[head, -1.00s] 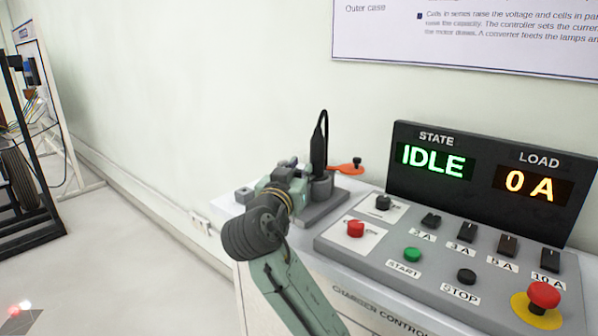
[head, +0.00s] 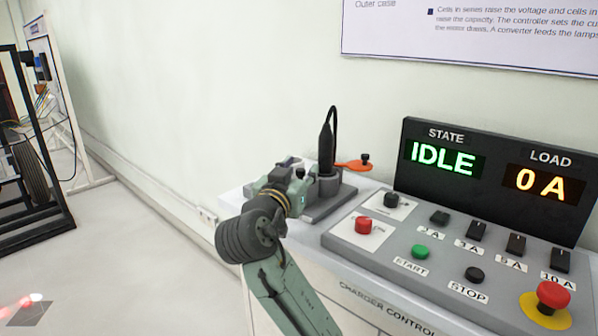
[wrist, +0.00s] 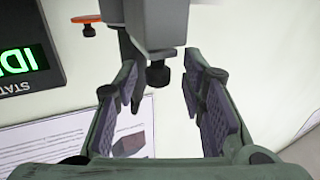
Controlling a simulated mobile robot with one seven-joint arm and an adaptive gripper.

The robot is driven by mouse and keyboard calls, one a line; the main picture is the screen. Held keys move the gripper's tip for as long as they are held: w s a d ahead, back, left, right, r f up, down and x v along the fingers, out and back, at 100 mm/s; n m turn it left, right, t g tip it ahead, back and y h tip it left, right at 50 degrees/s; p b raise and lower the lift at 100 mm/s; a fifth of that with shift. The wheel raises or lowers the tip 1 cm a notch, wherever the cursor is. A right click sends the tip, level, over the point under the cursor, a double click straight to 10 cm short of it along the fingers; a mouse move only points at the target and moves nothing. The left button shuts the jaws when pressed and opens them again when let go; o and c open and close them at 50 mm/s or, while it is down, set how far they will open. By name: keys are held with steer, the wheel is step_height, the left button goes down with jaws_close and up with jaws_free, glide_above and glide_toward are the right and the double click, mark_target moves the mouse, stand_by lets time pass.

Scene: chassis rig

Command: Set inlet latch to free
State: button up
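In the head view a black plug (head: 326,150) with a cable stands upright in a grey holder on the bench. An orange lever (head: 352,166) with a black knob points right from behind it; it also shows in the wrist view (wrist: 88,18) at the upper left. My gripper (head: 283,172) is at the left of the plug, partly hiding what lies there. In the wrist view my gripper (wrist: 160,98) is open, with a gap between its pads. A dark knob (wrist: 158,75) under a grey part lies between the fingertips, apart from both pads. I cannot tell which part is the inlet latch.
The control panel (head: 345,232) with buttons and switches stands right of my arm. Its display (head: 490,175) reads IDLE and 0 A. A wall is close behind the bench. Open floor (head: 110,260) lies at the left, with a black frame (head: 45,150) beyond.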

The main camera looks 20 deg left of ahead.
steer(key=s, duration=1.2)
steer(key=shift+d, duration=0.25)
